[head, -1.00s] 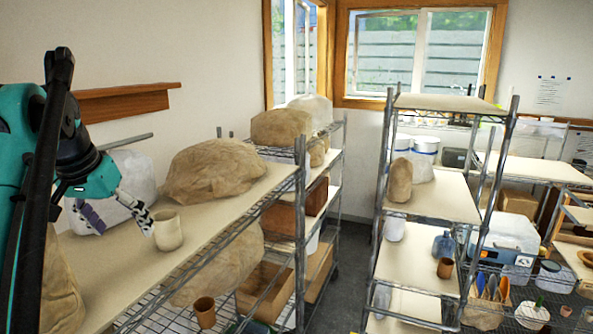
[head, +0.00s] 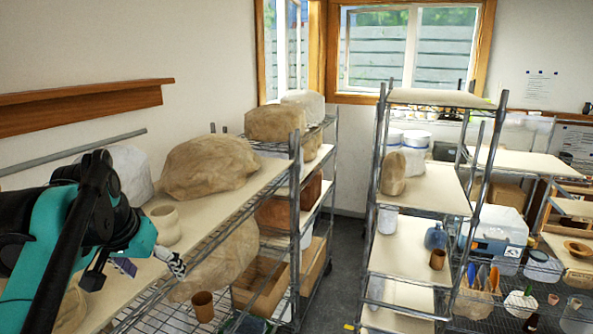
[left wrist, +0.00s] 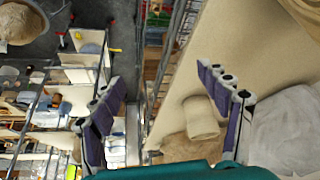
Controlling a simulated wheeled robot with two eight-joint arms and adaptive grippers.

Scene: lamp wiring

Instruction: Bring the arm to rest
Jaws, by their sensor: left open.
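My left arm comes in from the left in the head view, bent, with its teal and black links in front of the left shelf. My left gripper (head: 150,266) is low, by the front edge of the left shelf board (head: 215,208). In the left wrist view the two purple-padded fingers of my left gripper (left wrist: 165,100) stand wide apart with nothing between the pads. A beige cup (head: 166,225) stands upright on the board behind the gripper, apart from it. The cup also shows in the left wrist view (left wrist: 202,118), left of the right-hand finger. My right gripper is not in view.
A large wrapped lump (head: 210,168) and a pale bag (head: 128,172) sit on the left board. A brown cup (head: 203,306) stands on the wire shelf below. A second rack (head: 415,253) stands to the right, with a floor aisle (head: 345,262) between.

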